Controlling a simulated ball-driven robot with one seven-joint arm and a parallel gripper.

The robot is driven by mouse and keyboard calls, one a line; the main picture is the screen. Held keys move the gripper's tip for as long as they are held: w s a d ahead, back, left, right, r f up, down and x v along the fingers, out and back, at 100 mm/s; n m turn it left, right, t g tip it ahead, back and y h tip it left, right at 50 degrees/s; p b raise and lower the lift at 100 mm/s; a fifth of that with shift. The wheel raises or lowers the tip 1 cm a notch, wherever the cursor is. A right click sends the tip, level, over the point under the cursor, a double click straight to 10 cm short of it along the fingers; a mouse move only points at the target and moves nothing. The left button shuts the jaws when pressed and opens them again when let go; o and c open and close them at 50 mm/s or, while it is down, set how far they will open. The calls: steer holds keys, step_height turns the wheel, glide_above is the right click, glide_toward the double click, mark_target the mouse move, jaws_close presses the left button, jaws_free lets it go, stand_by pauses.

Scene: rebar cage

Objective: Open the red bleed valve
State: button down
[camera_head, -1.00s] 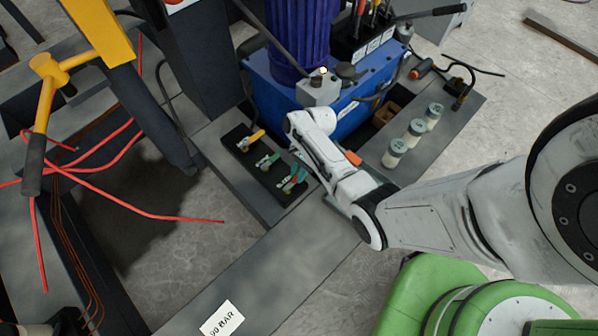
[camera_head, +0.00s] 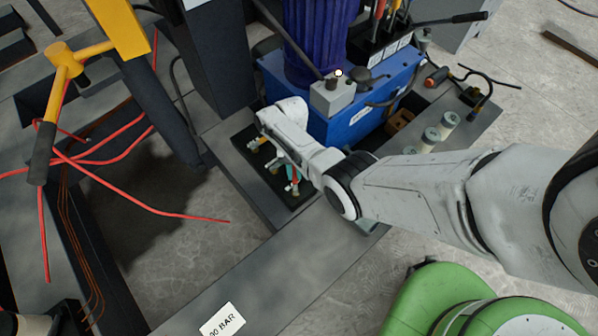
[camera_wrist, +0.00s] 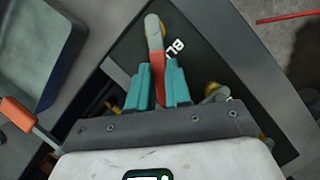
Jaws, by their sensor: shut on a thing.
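The red bleed valve (camera_wrist: 156,60) shows in the wrist view as a red lever with a pale rounded end, above a dark plate with partly hidden white lettering. My gripper (camera_wrist: 160,84) has its teal fingers on either side of the red lever and is shut on it. Brass-coloured valve parts (camera_wrist: 217,92) show beside the fingers, partly covered. In the head view my arm reaches over the black valve panel (camera_head: 243,140) and hides much of it. Small red and teal parts show there below my wrist, too small to tell apart surely.
A blue pump unit (camera_head: 365,118) stands behind the panel, with a grey block on its near edge. Pale round canisters (camera_head: 431,137) stand to the right. A white "BAR" label (camera_head: 222,320) is on the near beam.

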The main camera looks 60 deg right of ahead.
steer(key=n, duration=0.1)
steer(key=w+a+n+h, duration=0.1)
steer(key=n, duration=0.1)
steer(key=shift+w+a+n+g, duration=0.2)
steer(key=shift+n+g, duration=0.1)
steer(key=shift+g, duration=0.1)
steer(key=shift+w+a+n+g+h, duration=0.15)
steer(key=shift+a+n+h, duration=0.2)
steer(key=shift+n, duration=0.55)
steer(key=shift+w+a+n+g+h, duration=0.15)
steer(key=shift+a+n+h, duration=0.2)
steer(key=shift+n, duration=0.55)
steer(key=c, duration=1)
jaws_free()
steer(key=shift+a, duration=0.1)
steer(key=shift+c, duration=0.2)
steer(key=shift+r, duration=0.1)
steer(key=p+v, duration=0.3)
steer(key=v, duration=0.7)
steer(key=shift+w+r, duration=0.2)
steer(key=shift+r, duration=0.05)
